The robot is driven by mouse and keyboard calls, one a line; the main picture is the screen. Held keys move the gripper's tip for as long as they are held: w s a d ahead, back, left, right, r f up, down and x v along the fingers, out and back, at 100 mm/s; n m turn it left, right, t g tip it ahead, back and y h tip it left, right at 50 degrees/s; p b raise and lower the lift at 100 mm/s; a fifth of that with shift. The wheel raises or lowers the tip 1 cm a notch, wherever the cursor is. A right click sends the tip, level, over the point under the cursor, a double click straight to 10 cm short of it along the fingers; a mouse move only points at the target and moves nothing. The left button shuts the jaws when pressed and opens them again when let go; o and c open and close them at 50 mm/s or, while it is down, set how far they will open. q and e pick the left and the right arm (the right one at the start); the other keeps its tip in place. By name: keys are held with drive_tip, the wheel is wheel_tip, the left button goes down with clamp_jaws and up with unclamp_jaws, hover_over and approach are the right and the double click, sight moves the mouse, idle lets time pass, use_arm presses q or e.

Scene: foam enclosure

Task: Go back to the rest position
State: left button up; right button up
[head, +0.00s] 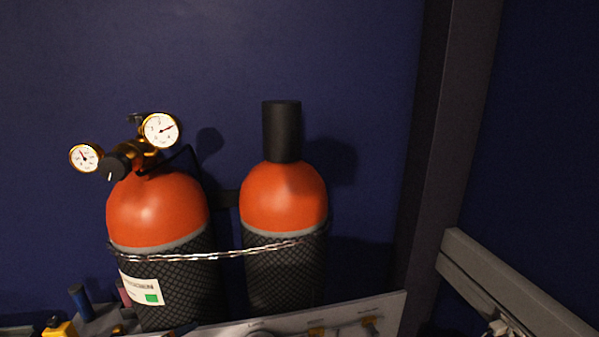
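Neither of my grippers shows in the head view, and no part of my arms can be made out. Two gas cylinders stand side by side against a dark blue wall (330,50). The left cylinder (155,210) has an orange top, a brass regulator (135,150) with two round gauges and a black knob. The right cylinder (284,197) has an orange top and a black cap (281,130). Both have dark netted lower bodies, and a chain (265,249) runs across their fronts.
A light panel (385,308) with small fittings lies along the bottom in front of the cylinders. Small items, including a yellow one (60,328), sit at the lower left. A dark post (445,120) and a grey rail (510,285) stand at the right.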

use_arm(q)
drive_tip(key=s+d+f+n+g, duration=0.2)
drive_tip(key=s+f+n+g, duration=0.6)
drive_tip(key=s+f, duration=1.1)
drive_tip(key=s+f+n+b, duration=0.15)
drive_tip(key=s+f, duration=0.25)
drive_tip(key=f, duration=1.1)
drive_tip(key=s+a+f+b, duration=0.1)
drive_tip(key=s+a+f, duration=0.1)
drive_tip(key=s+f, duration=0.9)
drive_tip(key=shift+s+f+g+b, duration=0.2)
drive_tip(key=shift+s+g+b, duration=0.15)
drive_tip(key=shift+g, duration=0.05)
